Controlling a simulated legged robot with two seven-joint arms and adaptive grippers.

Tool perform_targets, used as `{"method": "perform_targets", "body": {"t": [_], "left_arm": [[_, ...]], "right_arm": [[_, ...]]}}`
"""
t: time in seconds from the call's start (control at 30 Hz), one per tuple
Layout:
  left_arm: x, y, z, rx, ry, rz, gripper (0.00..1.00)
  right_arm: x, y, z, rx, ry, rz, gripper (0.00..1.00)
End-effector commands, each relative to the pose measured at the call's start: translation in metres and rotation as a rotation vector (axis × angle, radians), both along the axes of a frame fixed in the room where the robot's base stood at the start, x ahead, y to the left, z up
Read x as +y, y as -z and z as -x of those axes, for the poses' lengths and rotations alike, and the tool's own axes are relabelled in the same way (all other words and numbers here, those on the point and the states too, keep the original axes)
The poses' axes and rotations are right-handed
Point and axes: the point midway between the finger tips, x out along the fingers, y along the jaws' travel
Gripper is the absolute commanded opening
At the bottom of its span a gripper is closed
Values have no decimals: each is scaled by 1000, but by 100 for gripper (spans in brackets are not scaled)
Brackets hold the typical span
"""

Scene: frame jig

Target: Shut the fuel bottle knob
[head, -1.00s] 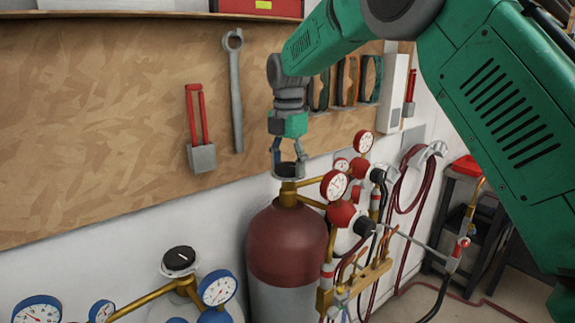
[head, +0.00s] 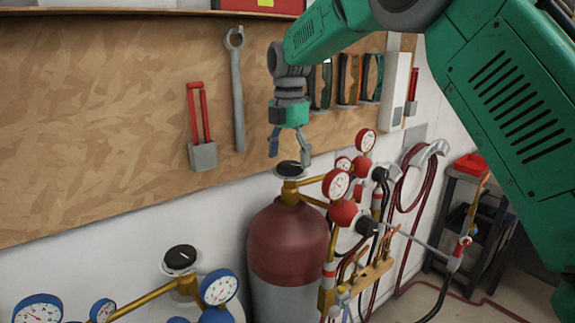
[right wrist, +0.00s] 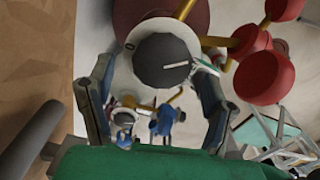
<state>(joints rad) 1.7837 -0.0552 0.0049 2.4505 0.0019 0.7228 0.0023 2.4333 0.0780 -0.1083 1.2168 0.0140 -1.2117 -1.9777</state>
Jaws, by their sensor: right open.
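The fuel bottle (head: 288,240) is the dark red cylinder at the centre of the head view. Its black knob (head: 291,167) sits on top, on a brass valve. In the right wrist view the knob (right wrist: 162,62) shows a white pointer line aimed to the right, and a light ring with marks lies around it. My right gripper (head: 290,160) is open just above the knob, with no contact to be seen. In the right wrist view its two fingers (right wrist: 152,98) stand wide apart to either side, with the knob beyond them. My left gripper is not in view.
Red-rimmed gauges (head: 336,184) and a red regulator stand close right of the knob. A second bottle with a black knob (head: 180,258) and blue gauges (head: 219,287) is at lower left. The wooden tool board (head: 110,120) is close behind.

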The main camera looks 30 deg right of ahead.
Motion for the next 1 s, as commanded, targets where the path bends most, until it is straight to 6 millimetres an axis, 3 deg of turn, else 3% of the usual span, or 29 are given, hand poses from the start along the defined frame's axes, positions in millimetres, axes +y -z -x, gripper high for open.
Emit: {"method": "perform_targets", "body": {"t": [0.2,0.43,1.0], "left_arm": [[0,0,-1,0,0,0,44],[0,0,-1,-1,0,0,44],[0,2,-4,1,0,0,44]], "right_arm": [[-1,-48,-3,-2,-1,-1,73],[-1,-84,-5,2,0,-1,73],[0,-99,-3,7,-5,-7,73]]}}
